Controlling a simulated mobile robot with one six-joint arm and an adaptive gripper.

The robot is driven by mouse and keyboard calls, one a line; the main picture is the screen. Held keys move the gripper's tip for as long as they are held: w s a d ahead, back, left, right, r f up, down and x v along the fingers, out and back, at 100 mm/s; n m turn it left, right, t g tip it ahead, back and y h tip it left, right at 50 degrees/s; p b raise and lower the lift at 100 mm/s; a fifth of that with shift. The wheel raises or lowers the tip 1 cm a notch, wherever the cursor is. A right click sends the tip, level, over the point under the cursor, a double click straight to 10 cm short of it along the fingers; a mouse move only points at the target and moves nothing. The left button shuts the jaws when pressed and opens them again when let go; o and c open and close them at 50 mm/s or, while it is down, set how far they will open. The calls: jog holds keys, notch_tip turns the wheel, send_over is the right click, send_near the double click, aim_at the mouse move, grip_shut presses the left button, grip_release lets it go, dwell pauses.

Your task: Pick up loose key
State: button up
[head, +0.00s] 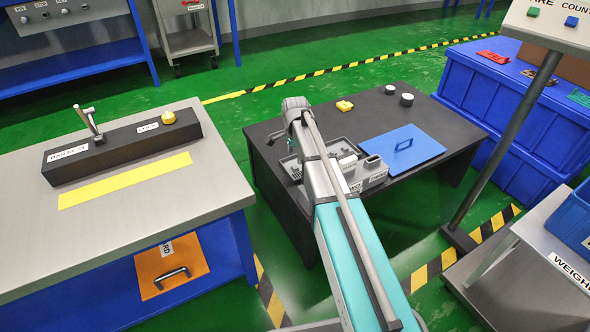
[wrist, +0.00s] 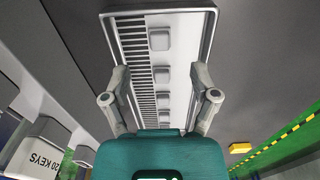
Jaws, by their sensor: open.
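Several square, light grey keys, such as one (wrist: 159,41), lie in a row in a pale tray (wrist: 207,20) in the wrist view. A ribbed strip runs along the left of the row. I cannot tell which key is the loose one. My gripper (wrist: 159,72) is open, its two fingers apart on either side of the tray with a key between them in the picture. Nothing is held. Whether the fingers touch the tray is unclear. In the head view my arm hides most of my gripper and part of the grey trays on the dark table (head: 420,178).
A box labelled 20 KEYS (wrist: 45,157) is at the lower left of the wrist view. On the dark table are a blue panel (head: 403,145), a yellow piece (head: 344,105) and two small round pieces. A steel bench (head: 130,235) stands left, blue crates (head: 485,95) right.

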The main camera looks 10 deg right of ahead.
aim_at(295, 167)
jog(key=shift+f, duration=0.2)
notch_tip(295, 167, down, 5)
jog(key=b, duration=0.5)
jog(key=shift+r, duration=0.1)
dwell(0.5)
jog(key=c, duration=0.8)
